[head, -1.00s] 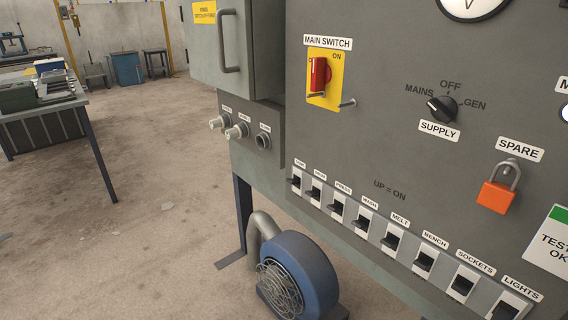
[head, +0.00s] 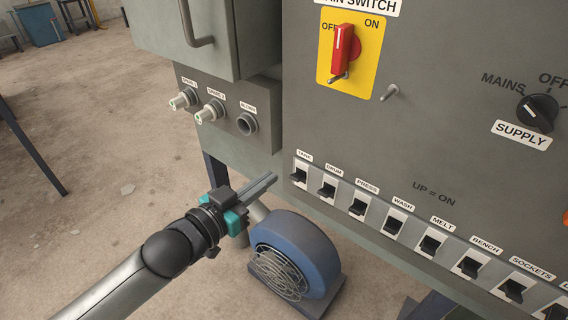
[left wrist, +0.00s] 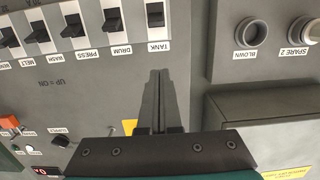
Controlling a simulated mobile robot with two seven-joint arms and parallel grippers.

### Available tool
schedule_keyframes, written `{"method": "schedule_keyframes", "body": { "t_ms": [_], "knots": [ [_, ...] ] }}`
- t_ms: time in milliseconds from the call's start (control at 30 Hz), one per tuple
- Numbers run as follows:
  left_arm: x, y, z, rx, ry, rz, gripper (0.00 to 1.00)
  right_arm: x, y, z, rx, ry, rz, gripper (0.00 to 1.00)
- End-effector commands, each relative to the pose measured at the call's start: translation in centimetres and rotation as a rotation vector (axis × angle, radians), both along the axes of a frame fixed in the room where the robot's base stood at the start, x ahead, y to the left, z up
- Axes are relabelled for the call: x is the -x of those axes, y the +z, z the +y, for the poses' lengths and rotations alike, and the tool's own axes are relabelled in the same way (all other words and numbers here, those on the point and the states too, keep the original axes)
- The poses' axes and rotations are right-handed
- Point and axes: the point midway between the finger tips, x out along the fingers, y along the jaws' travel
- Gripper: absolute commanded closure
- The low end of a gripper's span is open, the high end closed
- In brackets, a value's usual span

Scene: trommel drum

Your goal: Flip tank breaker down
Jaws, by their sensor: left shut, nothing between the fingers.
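The tank breaker (head: 300,175) is a black lever in a white plate, leftmost in the breaker row. I cannot tell clearly whether its lever is up or down. It also shows in the left wrist view (left wrist: 155,15), where the panel appears upside down. My left gripper (head: 272,178) is shut and empty, with its fingers pointing towards the panel just left of the tank breaker and apart from it in the head view. In the left wrist view the closed fingertips (left wrist: 159,72) are near the TANK label. My right gripper is not in view.
The drum breaker (head: 327,189) sits just right of the tank one, with several more along the row. A red main switch (head: 342,48) is above. Sockets (head: 246,124) stick out at left. A blue blower (head: 300,255) stands on the floor below the gripper.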

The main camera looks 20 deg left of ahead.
Motion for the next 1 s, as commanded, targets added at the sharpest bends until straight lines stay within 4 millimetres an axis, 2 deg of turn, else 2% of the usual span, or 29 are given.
{"method": "schedule_keyframes", "body": {
  "t_ms": [467, 1000],
  "knots": [
    [-0.5, 0.0, -0.2, 0.001, -0.001, -0.003, 1.0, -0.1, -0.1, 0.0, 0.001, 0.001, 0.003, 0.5],
    [-6.4, -0.7, -2.3, 0.0, 0.0, -0.004, 1.0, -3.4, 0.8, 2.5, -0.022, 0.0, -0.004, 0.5]
  ]
}}
